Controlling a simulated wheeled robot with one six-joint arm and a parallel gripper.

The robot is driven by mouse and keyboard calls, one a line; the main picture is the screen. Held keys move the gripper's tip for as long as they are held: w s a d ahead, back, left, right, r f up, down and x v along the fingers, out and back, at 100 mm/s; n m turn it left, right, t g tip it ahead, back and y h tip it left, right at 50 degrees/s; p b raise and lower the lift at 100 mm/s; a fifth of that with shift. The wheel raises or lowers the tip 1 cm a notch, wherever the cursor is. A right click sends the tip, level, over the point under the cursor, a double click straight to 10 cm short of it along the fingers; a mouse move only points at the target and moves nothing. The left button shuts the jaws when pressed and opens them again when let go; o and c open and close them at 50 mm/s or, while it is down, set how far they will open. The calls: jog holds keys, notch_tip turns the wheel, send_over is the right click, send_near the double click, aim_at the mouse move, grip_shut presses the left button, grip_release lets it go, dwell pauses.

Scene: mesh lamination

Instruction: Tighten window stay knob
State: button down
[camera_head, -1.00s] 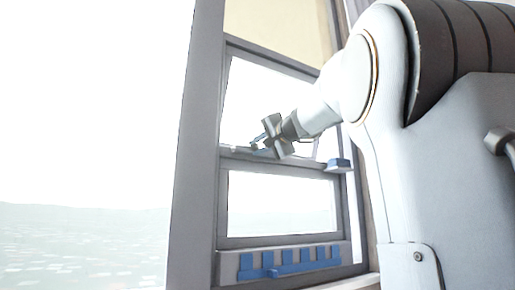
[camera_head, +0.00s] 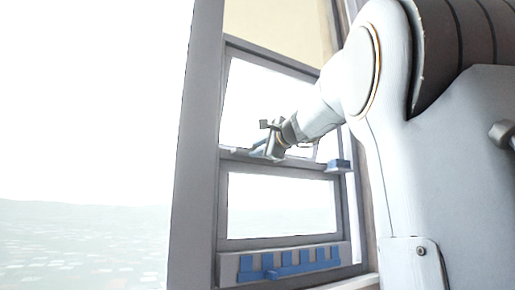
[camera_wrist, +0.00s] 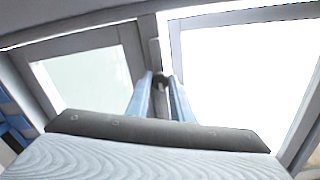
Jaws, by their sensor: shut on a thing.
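The window stay knob (camera_wrist: 161,79) is a small dark round piece in the wrist view, between the tips of my two blue fingers. My gripper (camera_wrist: 161,84) is shut on it, and the fingers hide much of its sides. A grey upright bar (camera_wrist: 154,54) lies just beyond the knob. In the head view my gripper (camera_head: 259,149) is at the window's middle rail (camera_head: 300,164), tilted down to the left. The knob itself cannot be made out there.
A blue block (camera_head: 338,163) sits at the right end of the middle rail. A row of blue blocks (camera_head: 290,262) lines the bottom rail. The window frame's thick left post (camera_head: 197,150) stands close to my gripper. The panes show bright outdoors.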

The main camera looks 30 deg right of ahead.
dwell(0.6)
jog(key=c, duration=1.6)
grip_release()
jog(key=shift+o, duration=0.2)
jog(key=s+b, duration=0.2)
jog(key=s, duration=0.5)
jog(key=shift+s, duration=0.4)
jog(key=shift+d, duration=0.1)
